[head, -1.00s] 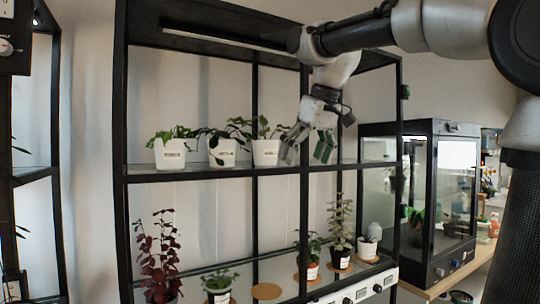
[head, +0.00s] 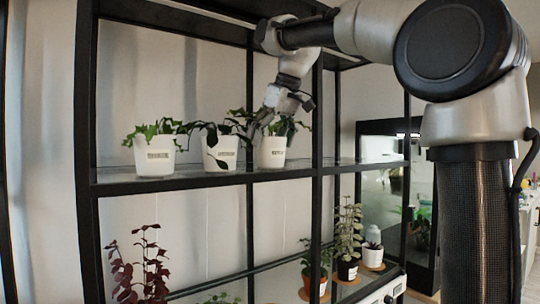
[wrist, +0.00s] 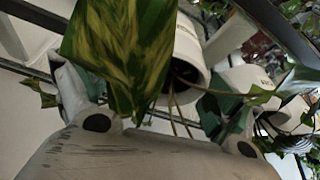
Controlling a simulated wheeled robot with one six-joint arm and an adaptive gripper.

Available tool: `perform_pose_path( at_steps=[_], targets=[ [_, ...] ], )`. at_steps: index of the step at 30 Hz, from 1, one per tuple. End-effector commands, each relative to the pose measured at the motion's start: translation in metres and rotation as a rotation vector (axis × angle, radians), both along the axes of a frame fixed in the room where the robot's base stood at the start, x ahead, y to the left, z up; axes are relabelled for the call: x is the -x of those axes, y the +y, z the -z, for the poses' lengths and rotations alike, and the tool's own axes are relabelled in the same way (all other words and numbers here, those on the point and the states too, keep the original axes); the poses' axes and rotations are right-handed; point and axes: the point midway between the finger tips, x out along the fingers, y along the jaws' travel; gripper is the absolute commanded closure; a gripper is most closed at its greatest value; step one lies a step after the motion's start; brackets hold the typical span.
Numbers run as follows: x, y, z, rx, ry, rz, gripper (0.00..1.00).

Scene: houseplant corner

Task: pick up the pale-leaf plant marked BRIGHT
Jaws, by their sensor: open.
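Three white labelled pots with green trailing plants stand on the upper shelf: left (head: 154,158), middle (head: 221,157) and right (head: 272,153). I cannot read their labels. A tall pale-leaf plant (head: 347,239) stands in a dark pot with a white label on the lower shelf. I cannot make out which plant says BRIGHT. My gripper (head: 264,119) is at the leaves of the right upper pot, its fingers partly hidden among them. In the wrist view my gripper (wrist: 150,98) is open, with a yellow-streaked leaf (wrist: 118,45) across it and a white pot (wrist: 188,62) beyond.
The black rack's upright (head: 317,120) stands just right of the right pot, and the upper shelf edge (head: 200,182) runs below the pots. A dark-red plant (head: 143,268) and a small green plant (head: 314,262) are on the lower shelf. A glass cabinet (head: 385,180) stands at right.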

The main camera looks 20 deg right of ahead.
Motion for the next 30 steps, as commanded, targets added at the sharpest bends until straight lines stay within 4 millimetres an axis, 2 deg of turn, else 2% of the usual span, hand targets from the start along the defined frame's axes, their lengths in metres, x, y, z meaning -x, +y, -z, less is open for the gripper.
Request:
perform_pose_path(
  at_steps=[3,6,14,17,23,30],
  targets=[
    [-0.005,0.003,0.019,0.001,0.003,0.000,0.08],
    [-0.009,0.005,0.029,0.001,0.002,0.000,0.08],
    [-0.011,0.006,0.032,0.000,0.000,0.000,0.08],
    [-0.011,0.006,0.032,0.000,0.000,0.000,0.22],
    [-0.011,0.006,0.032,0.000,0.000,0.000,0.59],
    [-0.011,0.006,0.032,0.000,0.000,0.000,0.61]
  ],
)
